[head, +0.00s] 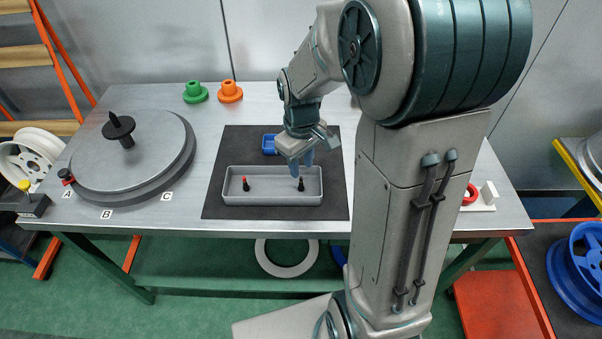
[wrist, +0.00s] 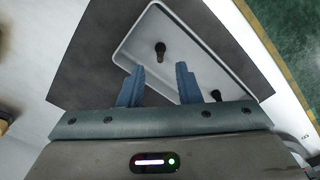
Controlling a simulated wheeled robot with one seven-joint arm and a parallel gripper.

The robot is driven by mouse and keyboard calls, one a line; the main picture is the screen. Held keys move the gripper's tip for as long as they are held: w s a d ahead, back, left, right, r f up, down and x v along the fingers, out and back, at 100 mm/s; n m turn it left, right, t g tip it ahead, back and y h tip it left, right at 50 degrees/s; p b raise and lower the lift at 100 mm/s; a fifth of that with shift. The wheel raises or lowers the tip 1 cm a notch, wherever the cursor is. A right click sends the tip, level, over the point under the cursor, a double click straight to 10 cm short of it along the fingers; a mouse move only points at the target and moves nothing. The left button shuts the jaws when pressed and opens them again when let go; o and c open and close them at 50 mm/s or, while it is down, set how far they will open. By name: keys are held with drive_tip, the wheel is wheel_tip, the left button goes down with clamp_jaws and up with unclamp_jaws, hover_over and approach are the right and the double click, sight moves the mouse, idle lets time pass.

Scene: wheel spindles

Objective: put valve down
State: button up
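A grey shallow tray (head: 272,201) lies on a dark mat (head: 215,212); the tray also shows in the wrist view (wrist: 205,52). Two small valves stand in it: a red-topped one (head: 245,183) at the left and a black one (head: 301,186) at the right. The wrist view shows a dark valve (wrist: 160,50) just beyond my fingertips and another (wrist: 216,95) beside my right finger. My gripper (head: 302,164) points down over the tray's right part, close to the black valve. Its blue fingers (wrist: 159,75) are apart, with nothing visible clamped between them.
A large grey disc (head: 140,165) with a black spindle (head: 119,130) fills the table's left side, near labels A, B, C. Green (head: 195,92) and orange (head: 230,91) flanged parts stand at the back. My arm hides the table's right part.

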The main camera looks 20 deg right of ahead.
wheel_tip(320, 180, up, 6)
drive_tip(key=s+r+m+t, duration=0.1)
drive_tip(key=s+m, duration=0.2)
drive_tip(key=s, duration=0.3)
drive_tip(key=s+a+r+m+t, duration=0.1)
drive_tip(key=s+m, duration=0.1)
drive_tip(key=s, duration=0.5)
drive_tip(key=shift+s+r+m+t, duration=0.15)
drive_tip(key=shift+r+m+t, duration=0.15)
drive_tip(key=shift+r+m, duration=0.1)
